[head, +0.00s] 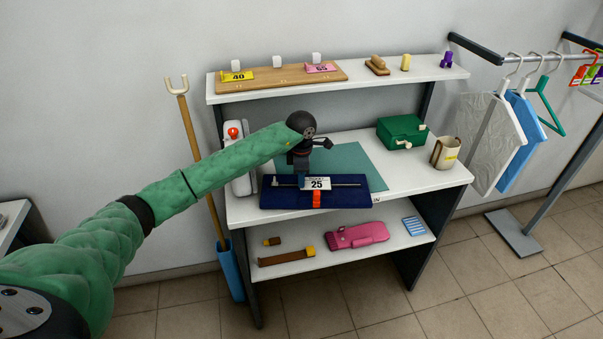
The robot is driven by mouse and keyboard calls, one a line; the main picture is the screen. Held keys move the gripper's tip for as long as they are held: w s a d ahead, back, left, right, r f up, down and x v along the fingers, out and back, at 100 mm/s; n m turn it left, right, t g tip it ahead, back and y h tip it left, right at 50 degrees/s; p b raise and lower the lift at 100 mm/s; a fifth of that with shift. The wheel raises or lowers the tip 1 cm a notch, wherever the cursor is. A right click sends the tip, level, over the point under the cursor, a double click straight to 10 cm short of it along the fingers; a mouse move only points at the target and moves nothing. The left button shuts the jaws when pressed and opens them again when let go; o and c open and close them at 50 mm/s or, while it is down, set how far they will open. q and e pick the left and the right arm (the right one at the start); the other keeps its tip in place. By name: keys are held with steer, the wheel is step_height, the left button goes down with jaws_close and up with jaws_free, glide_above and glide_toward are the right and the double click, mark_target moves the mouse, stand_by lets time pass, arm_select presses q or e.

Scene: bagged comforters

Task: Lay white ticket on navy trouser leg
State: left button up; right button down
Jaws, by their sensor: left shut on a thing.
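The navy trouser leg (345,197) lies folded flat near the front edge of the white table. A white ticket (318,184) marked 25 shows over the middle of it. My left gripper (302,178) points down from above and is shut on the ticket at its upper left edge. I cannot tell whether the ticket touches the cloth or is just above it. A thin grey bar (348,185) runs along the trouser leg, and an orange-red piece (316,200) sits below the ticket. My right gripper is out of view.
A green mat (355,160) lies behind the trouser leg. A green box (402,132) and a beige mug (445,152) stand at right. Yellow and pink tickets lie on a wooden board (285,77) on the upper shelf. A pink tool (357,235) lies on the lower shelf.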

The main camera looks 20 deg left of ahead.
arm_select(q)
steer(key=shift+f, duration=0.15)
stand_by(0.4)
steer(key=shift+f+b, duration=0.45)
steer(key=shift+b, duration=0.15)
steer(key=o, duration=1.6)
steer(key=shift+o, duration=0.2)
steer(key=shift+r, duration=0.1)
steer(key=shift+r+p, duration=0.5)
steer(key=shift+r, duration=2.9)
